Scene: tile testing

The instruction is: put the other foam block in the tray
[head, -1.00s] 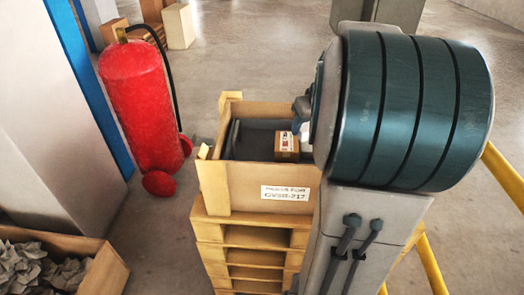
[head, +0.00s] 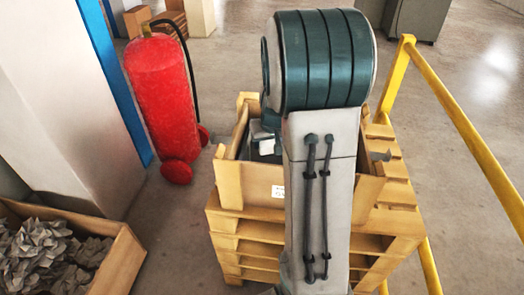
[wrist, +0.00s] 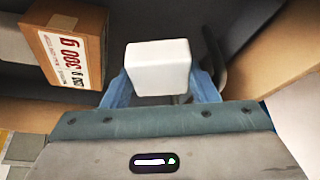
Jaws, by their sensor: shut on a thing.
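In the wrist view, my gripper (wrist: 160,88) has its blue fingers on both sides of a white foam block (wrist: 158,60), shut on it. The block is over the dark floor of a wooden crate. In the head view this crate (head: 229,184) stands on stacked pallets. No separate tray can be made out.
A brown labelled carton (wrist: 66,45) is left of the block in the wrist view. A red extinguisher (head: 160,95) stands left of the crate. A box of crumpled grey paper (head: 120,265) is at lower left. A yellow rail (head: 460,125) runs along the right.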

